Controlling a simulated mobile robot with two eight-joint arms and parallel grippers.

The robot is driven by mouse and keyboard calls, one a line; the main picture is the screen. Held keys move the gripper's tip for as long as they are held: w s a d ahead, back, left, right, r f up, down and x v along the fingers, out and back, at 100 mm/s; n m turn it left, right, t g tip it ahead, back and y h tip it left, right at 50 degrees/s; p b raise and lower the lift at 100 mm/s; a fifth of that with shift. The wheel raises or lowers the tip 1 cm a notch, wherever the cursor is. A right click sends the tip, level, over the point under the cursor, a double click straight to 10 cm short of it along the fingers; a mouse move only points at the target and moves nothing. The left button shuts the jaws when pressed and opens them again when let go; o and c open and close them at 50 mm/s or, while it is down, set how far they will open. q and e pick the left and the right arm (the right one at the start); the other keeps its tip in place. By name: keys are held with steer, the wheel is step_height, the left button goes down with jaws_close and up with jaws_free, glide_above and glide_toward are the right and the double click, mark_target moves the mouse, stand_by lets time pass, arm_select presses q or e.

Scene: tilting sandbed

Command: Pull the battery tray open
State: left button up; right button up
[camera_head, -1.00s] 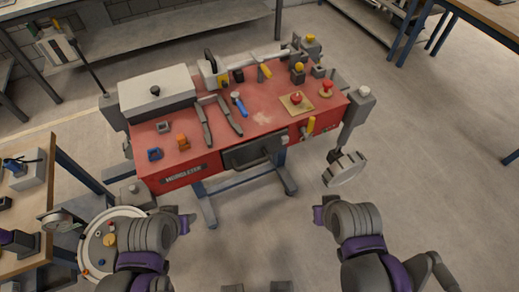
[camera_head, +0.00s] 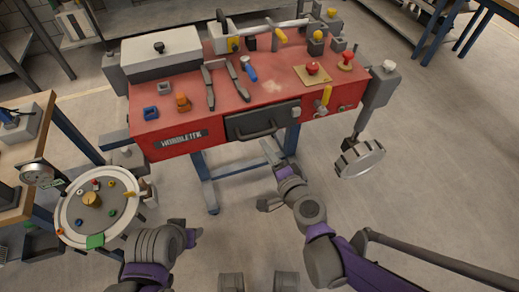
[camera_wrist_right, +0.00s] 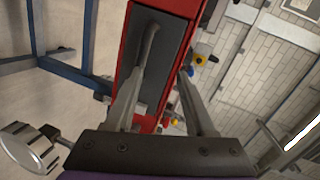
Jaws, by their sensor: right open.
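The battery tray (camera_head: 263,121) is a dark grey drawer front with a bar handle (camera_head: 259,132) in the front of the red sandbed (camera_head: 196,109). The tray looks closed against the red body. My right gripper (camera_head: 268,177) is open and empty, below and in front of the tray. In the right wrist view the tray front (camera_wrist_right: 170,58) and its handle (camera_wrist_right: 149,45) lie ahead of the spread fingers (camera_wrist_right: 164,72), with nothing between them. My left gripper (camera_head: 186,230) is low at the left, apart from the tray; its jaws are not clear.
Knobs, tools and a white-lidded box (camera_head: 161,55) sit on the sandbed. A handwheel (camera_head: 360,158) hangs off its right side. A round tray of small parts (camera_head: 72,226) stands at the lower left. The floor before the sandbed is open.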

mark_target(258, 133)
steer(key=w+a+f+m, duration=0.1)
steer(key=w+f, duration=0.1)
steer(key=w, duration=0.1)
steer(key=w+a+f+m+b, duration=0.1)
steer(key=w+f, duration=0.1)
steer(key=w, duration=0.2)
steer(key=w+f+m+h+b, duration=0.1)
steer(key=w+f, duration=0.1)
steer(key=w, duration=0.2)
steer(key=shift+a+t, duration=0.3)
steer(key=shift+a, duration=0.1)
arm_select(q)
steer(key=f, duration=0.3)
steer(key=shift+s+d+f, duration=0.1)
steer(key=shift+s+f, duration=0.15)
steer(key=shift+f, duration=0.15)
arm_select(e)
jaws_close()
stand_by(0.3)
